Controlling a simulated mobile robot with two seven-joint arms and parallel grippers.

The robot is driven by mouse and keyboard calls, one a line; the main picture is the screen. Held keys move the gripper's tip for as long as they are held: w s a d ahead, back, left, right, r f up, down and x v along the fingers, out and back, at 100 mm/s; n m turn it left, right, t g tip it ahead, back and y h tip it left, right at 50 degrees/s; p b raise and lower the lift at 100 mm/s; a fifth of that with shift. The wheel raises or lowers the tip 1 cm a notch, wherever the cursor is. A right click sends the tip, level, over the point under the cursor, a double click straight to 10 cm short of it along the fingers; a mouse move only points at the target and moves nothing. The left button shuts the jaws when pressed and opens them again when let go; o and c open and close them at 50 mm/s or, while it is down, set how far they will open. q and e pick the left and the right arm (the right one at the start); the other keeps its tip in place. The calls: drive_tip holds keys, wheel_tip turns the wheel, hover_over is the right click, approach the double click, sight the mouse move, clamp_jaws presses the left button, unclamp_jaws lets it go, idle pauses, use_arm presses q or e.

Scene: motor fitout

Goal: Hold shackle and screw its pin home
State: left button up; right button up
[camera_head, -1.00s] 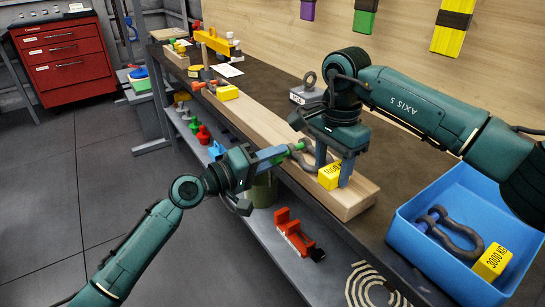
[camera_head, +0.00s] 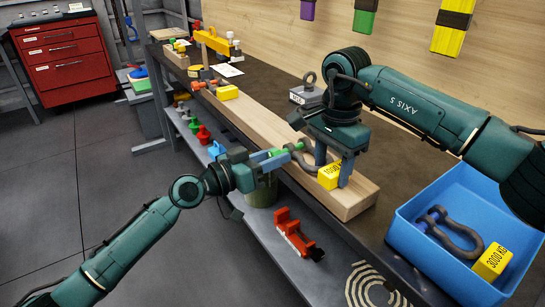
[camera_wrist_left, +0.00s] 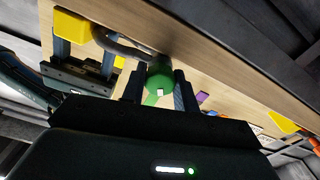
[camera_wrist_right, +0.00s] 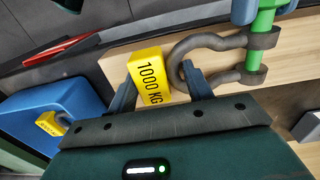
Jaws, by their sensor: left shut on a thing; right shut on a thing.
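The dark grey shackle (camera_head: 304,160) lies on the wooden beam, with its yellow 1000 KG block (camera_head: 329,177) at the bow end. My right gripper (camera_head: 332,167) is shut on it from above, its fingers either side of the block and bow in the right wrist view (camera_wrist_right: 160,88). The green pin (camera_wrist_right: 262,24) passes through both shackle eyes in that view. My left gripper (camera_head: 272,159) is shut on the pin's head, which shows between its fingers in the left wrist view (camera_wrist_left: 160,76). Whether the head touches the near eye is unclear.
A blue bin (camera_head: 409,232) at the right holds another shackle (camera_head: 452,234) with a yellow 3000 KG block. A grey eye-bolt weight (camera_head: 308,93) stands behind the beam. A red tool (camera_head: 294,232) lies on the lower shelf. The beam's middle is clear.

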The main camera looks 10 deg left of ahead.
use_arm(q)
drive_tip(key=m, duration=0.5)
drive_tip(key=shift+a+m, duration=0.15)
drive_tip(key=shift+m, duration=0.15)
use_arm(e)
drive_tip(key=shift+w+d, duration=0.2)
drive_tip(key=shift+d, duration=0.15)
use_arm(q)
drive_tip(key=shift+w, duration=0.1)
drive_tip(key=o, duration=1)
use_arm(e)
drive_tip(key=shift+s+a, duration=0.15)
drive_tip(key=shift+a, duration=0.05)
use_arm(q)
drive_tip(key=v, duration=1.2)
use_arm(e)
drive_tip(key=shift+a, duration=0.1)
